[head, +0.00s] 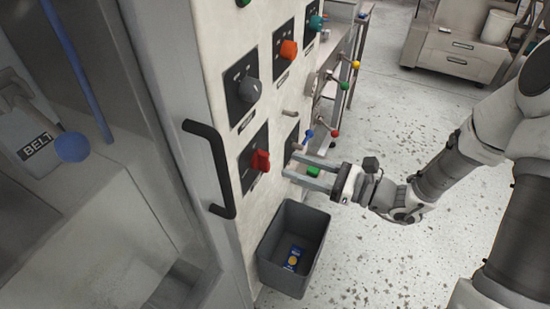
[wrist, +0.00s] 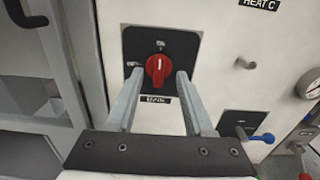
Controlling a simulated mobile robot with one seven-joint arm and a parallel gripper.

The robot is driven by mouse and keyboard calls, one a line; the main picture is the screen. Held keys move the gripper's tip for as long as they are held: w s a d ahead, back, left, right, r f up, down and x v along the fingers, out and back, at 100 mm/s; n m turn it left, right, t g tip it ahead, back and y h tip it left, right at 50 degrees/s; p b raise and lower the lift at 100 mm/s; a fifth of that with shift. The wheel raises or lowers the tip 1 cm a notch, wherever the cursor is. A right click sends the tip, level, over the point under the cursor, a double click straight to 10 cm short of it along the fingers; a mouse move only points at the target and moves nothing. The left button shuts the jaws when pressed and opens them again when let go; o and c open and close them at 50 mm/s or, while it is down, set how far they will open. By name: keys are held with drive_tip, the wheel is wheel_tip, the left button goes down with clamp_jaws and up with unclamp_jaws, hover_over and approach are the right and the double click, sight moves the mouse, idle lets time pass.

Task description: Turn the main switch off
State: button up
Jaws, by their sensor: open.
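A red rotary switch (head: 260,160) sits on a dark square plate on the pale panel. In the wrist view the red switch (wrist: 158,70) has its grip roughly upright. Small marks show above it and to its left, and a label below is too small to read surely. My gripper (head: 288,166) is open and empty, its fingers pointing at the panel just right of the switch in the head view. In the wrist view my gripper (wrist: 160,80) has one finger to each side of the switch's lower part. The fingertips look short of the switch, apart from it.
Grey (head: 249,90), orange (head: 288,49) and teal (head: 316,23) knobs sit above on the panel. A black door handle (head: 212,170) stands out at left. A grey bin (head: 294,246) hangs below. A blue-tipped lever (wrist: 262,138) is at lower right. Open floor lies right.

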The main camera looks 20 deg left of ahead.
sight(269, 157)
drive_tip(key=a, duration=0.6)
drive_tip(key=shift+w, duration=0.25)
clamp_jaws()
